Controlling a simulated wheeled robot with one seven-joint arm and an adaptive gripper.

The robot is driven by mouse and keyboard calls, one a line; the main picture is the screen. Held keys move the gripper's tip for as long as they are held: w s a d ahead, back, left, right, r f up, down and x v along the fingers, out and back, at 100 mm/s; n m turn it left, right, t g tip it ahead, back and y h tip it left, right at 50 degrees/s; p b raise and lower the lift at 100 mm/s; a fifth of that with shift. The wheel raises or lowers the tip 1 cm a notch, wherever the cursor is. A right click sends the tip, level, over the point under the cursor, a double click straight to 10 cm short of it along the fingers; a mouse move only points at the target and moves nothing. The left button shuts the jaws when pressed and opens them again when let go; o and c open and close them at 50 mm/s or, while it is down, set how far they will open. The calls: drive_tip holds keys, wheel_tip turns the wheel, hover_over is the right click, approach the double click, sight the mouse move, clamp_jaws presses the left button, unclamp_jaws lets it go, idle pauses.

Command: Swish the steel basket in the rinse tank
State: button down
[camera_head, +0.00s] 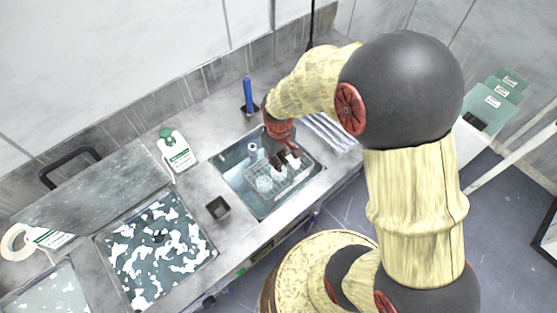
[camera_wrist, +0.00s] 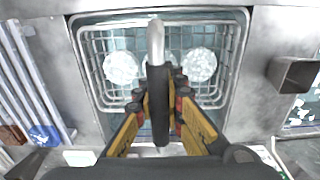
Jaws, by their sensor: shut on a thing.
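The steel basket (camera_head: 292,183) is a wire basket sitting inside the rinse tank (camera_head: 236,160), a sunken rectangular basin in the counter. In the wrist view the basket (camera_wrist: 229,68) lies within the tank walls, with pale round pieces (camera_wrist: 120,68) in it; one is partly hidden behind the handle. The upright handle (camera_wrist: 156,38) has bent steel at the top and a dark grip. My gripper (camera_wrist: 158,98) is shut on this handle. In the head view my gripper (camera_head: 287,160) is over the basket's far right part. The water level around the basket is hard to tell.
A blue-handled tool (camera_head: 248,92) stands behind; metal bars (camera_head: 330,132) lie right.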

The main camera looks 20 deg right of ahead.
drive_tip(key=shift+f+b, duration=4.25)
drive_tip(key=shift+f, duration=3.2)
drive_tip(key=shift+r+p, duration=6.8)
drive_tip(key=shift+r, duration=1.9)
drive_tip(key=shift+r, duration=0.1)
